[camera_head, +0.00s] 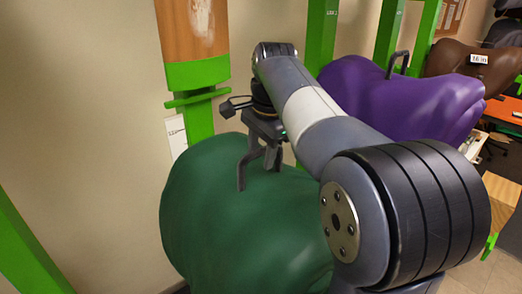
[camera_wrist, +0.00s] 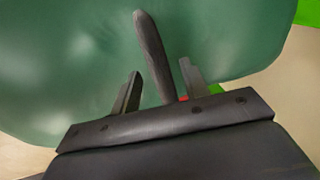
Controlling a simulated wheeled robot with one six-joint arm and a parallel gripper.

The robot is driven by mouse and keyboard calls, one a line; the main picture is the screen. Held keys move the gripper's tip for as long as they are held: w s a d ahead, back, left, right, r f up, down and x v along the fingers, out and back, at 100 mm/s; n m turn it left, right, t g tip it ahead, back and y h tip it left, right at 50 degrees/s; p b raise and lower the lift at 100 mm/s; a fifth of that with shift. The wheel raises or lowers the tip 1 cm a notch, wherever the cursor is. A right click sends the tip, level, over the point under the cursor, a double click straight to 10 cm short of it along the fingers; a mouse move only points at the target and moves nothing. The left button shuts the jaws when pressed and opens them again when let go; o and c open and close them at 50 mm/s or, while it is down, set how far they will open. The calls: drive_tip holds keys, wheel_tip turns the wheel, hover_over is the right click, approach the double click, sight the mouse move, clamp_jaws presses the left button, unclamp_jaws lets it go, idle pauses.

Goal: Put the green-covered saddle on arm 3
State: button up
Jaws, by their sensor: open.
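The green-covered saddle (camera_head: 230,225) is large and rounded at lower centre in the head view. It also fills most of the wrist view (camera_wrist: 75,75). My gripper (camera_head: 259,170) is just above the top of this saddle, pointing down. In the wrist view my gripper (camera_wrist: 160,72) is open, with a dark bar-like handle (camera_wrist: 150,45) showing between its two fingers. I cannot tell whether the fingers touch the handle. What lies under the green saddle is hidden. No arm number can be read with certainty; a small label on the green upright (camera_head: 333,13) is too small.
A purple saddle (camera_head: 385,105) with a dark handle stands at right, behind my arm. A brown saddle (camera_head: 460,60) with a "16 in" tag is farther right. A green post with a wooden panel (camera_head: 193,30) rises behind the green saddle. A green beam (camera_head: 25,250) slants at lower left.

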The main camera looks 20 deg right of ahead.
drive_tip(key=shift+f, duration=0.15)
wheel_tip(320, 180, up, 11)
drive_tip(key=s+p, duration=0.2)
drive_tip(key=shift+d, duration=0.4)
drive_tip(key=shift+f, duration=0.15)
drive_tip(key=f, duration=0.3)
drive_tip(key=w+f+b, duration=0.1)
drive_tip(key=f, duration=0.3)
drive_tip(key=w+f+b, duration=0.1)
drive_tip(key=f, duration=0.2)
drive_tip(key=shift+a+f, duration=0.3)
drive_tip(key=shift+a, duration=0.1)
wheel_tip(320, 180, up, 2)
drive_tip(key=shift+a+r+p, duration=0.1)
drive_tip(key=shift+r+p, duration=0.05)
drive_tip(key=shift+p, duration=0.2)
drive_tip(key=shift+d+r, duration=0.2)
drive_tip(key=shift+r, duration=0.05)
drive_tip(key=shift+a+r, duration=0.15)
drive_tip(key=shift+r, duration=0.05)
drive_tip(key=shift+f, duration=0.1)
